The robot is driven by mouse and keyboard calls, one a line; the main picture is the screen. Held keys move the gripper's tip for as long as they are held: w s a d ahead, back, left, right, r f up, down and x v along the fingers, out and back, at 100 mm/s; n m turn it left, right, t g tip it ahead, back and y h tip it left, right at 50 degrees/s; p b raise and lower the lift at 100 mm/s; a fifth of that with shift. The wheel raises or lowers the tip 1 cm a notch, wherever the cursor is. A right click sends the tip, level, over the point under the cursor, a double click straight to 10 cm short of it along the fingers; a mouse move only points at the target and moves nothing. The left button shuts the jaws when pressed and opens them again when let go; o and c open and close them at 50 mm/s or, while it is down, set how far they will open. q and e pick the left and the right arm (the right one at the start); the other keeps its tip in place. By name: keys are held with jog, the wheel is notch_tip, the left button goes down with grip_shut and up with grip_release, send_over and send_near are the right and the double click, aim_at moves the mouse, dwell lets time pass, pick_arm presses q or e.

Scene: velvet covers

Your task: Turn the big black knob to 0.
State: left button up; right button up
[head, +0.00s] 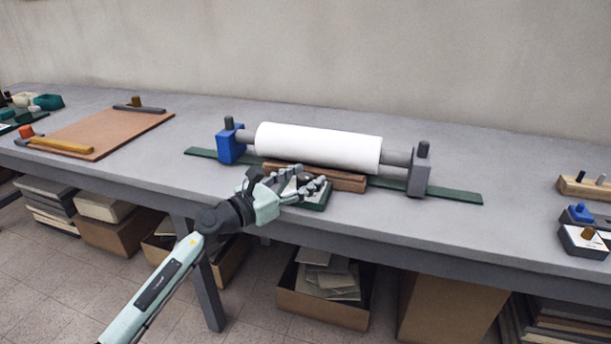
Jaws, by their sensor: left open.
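A big black knob (304,177) sits on a small dark green box (318,206) with a pale top, at the front edge of the bench before the white roller. My left gripper (311,178) comes in from the left, with its open fingers at the knob, one on the far side and one on the near side. I cannot tell whether they touch it. The fingers hide part of the knob and of the box top; the pointer and the scale marks cannot be read. My right gripper is not in view.
The white roller (320,147) lies between a blue block (230,146) and a grey block (419,174) just behind the knob. A wooden strip (345,181) lies beside the box. Small boxes with knobs (585,240) stand at the right. The bench (500,233) is clear between.

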pick_arm(q)
jog(key=shift+w+d, duration=0.25)
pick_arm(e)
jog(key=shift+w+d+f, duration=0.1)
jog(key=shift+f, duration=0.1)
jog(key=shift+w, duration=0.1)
pick_arm(q)
jog(key=c, duration=1.2)
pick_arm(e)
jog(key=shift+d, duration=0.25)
